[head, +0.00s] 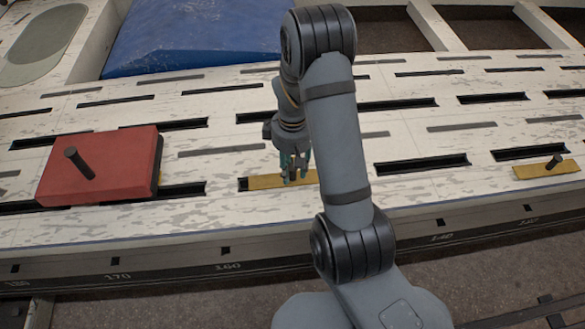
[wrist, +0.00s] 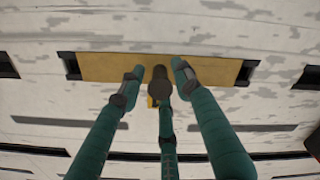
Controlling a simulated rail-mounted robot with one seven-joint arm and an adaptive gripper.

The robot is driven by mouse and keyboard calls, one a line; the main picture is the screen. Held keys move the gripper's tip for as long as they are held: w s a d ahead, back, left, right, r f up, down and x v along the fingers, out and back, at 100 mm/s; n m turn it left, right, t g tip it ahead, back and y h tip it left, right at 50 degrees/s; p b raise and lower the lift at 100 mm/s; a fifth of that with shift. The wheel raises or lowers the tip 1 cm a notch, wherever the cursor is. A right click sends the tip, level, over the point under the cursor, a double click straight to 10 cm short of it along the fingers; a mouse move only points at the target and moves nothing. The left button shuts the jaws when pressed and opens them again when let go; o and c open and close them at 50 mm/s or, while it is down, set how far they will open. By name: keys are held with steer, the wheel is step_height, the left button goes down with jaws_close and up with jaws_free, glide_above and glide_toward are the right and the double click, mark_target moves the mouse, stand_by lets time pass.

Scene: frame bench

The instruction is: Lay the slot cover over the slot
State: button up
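An ochre slot cover (head: 265,182) lies flat along a dark slot in the pale bench, below my gripper (head: 291,163). The wrist view shows the cover (wrist: 110,67) with a dark slot end showing at the left (wrist: 72,66) and at the right (wrist: 246,72). Its dark upright knob (wrist: 160,78) stands between my green fingers. My gripper (wrist: 158,76) is spread around the knob, with a visible gap at the left fingertip. Whether the rear finger touches the knob is hard to tell.
A red block (head: 120,160) with a dark peg sits at the left, partly over slots. Another ochre plate (head: 535,171) with a dark knob lies at the right. Several open slots and grey strips line the bench. A blue sheet (head: 190,35) lies behind.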

steer(key=shift+o, duration=1)
step_height(320, 180, up, 12)
steer(key=shift+f, duration=0.1)
step_height(320, 180, down, 12)
steer(key=shift+s+r, duration=0.1)
steer(key=shift+r, duration=0.1)
steer(key=shift+r+p, duration=0.25)
steer(key=shift+p, duration=0.1)
steer(key=shift+r, duration=0.1)
